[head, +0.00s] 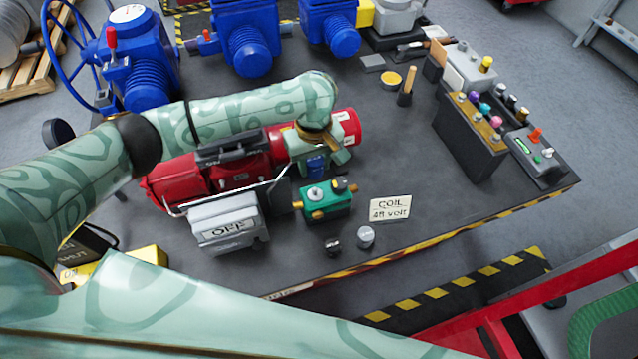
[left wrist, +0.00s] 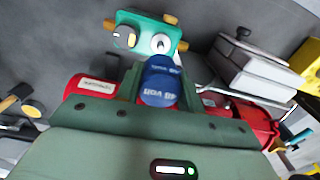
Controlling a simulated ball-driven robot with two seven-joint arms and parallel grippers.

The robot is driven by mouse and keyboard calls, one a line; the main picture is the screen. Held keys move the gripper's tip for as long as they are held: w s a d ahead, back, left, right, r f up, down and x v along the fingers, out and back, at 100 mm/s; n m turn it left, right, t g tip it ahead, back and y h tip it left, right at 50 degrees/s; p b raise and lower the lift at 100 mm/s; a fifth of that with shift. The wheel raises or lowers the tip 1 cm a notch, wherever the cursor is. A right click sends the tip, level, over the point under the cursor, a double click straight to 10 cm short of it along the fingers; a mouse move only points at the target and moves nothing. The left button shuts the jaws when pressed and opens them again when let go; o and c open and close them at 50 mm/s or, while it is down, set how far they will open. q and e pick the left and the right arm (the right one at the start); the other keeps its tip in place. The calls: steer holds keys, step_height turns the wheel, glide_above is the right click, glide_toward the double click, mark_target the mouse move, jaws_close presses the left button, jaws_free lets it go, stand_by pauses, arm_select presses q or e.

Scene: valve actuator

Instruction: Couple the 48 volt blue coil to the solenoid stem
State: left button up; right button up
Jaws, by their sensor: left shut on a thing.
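The blue coil (head: 318,167) is between the fingers of my left gripper (head: 319,160), which is shut on it. In the left wrist view the coil (left wrist: 161,86) shows upside-down white lettering that seems to read 48 VDC. The green valve block (head: 328,204) stands on the bench just in front of the gripper, with brass ports on its sides. The pale solenoid stem (head: 314,192) rises from its top. In the left wrist view the stem (left wrist: 161,43) is bare, beyond the coil and apart from it in the picture. My right gripper is not in view.
A red actuator (head: 180,178) lies behind and below my left arm. A grey box marked OFF (head: 228,222) stands left of the block. A COIL 48 VOLT card (head: 390,208) and two small caps (head: 366,237) are nearby.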

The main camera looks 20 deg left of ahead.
arm_select(q)
steer(key=shift+d, duration=0.15)
steer(key=shift+s+m, duration=0.15)
steer(key=shift+m, duration=0.15)
steer(key=shift+r+p, duration=0.25)
steer(key=shift+p, duration=0.65)
steer(key=shift+f, duration=0.25)
steer(key=shift+f+b, duration=0.7)
steer(key=shift+f, duration=2.15)
